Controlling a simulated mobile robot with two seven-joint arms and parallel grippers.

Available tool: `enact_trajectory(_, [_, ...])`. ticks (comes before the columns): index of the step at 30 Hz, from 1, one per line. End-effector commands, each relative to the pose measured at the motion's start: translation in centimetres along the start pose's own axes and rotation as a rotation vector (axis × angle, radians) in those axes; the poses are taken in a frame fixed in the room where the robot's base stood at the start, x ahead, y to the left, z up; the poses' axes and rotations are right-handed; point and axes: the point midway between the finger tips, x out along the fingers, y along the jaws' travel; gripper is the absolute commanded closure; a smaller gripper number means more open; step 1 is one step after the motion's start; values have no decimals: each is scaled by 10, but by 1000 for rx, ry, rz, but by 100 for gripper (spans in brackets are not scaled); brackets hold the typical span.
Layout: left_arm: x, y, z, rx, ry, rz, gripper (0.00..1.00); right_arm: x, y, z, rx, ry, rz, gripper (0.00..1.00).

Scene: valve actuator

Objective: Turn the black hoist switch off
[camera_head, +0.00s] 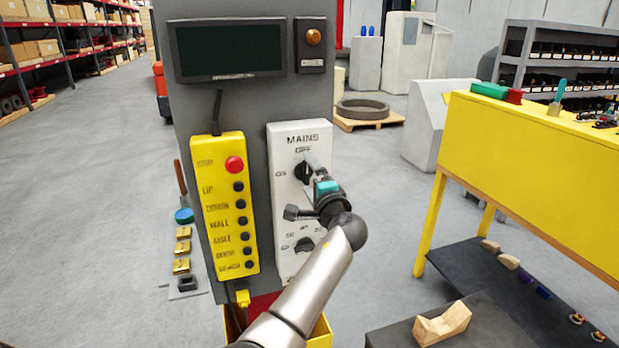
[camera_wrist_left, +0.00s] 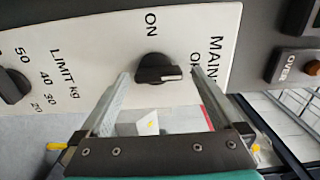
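The black rotary switch (camera_head: 301,173) sits on the white MAINS panel (camera_head: 284,222), with OFF above it and ON to its left. In the left wrist view the switch (camera_wrist_left: 157,69) shows a white pointer mark turned toward the OFF lettering at the right; ON is at the top. My left gripper (camera_head: 306,187) is in front of the panel and partly hides the switch in the head view. In the wrist view its fingers (camera_wrist_left: 160,77) are open, one on each side of the switch, with visible gaps. Contact with the panel cannot be told. My right gripper is in neither view.
A LIMIT kg dial (camera_head: 304,244) is below the switch. A yellow button pendant (camera_head: 222,205) with a red button hangs to the left. A dark screen (camera_head: 229,48) and an amber lamp (camera_head: 313,37) are above. A yellow bench (camera_head: 540,150) stands at the right.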

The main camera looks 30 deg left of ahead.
Motion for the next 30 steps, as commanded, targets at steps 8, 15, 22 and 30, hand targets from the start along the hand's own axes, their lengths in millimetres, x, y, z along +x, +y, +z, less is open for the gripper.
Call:
enact_trajectory(8, [-3,2,0,0,-1,3,0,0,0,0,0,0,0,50])
enact_trajectory(15, [-28,3,0,-2,1,5,0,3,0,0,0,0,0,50])
enact_trajectory(22, [-72,4,0,-3,2,5,0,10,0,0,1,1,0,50])
enact_trajectory(30, [-125,3,0,-1,1,4,0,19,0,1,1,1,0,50])
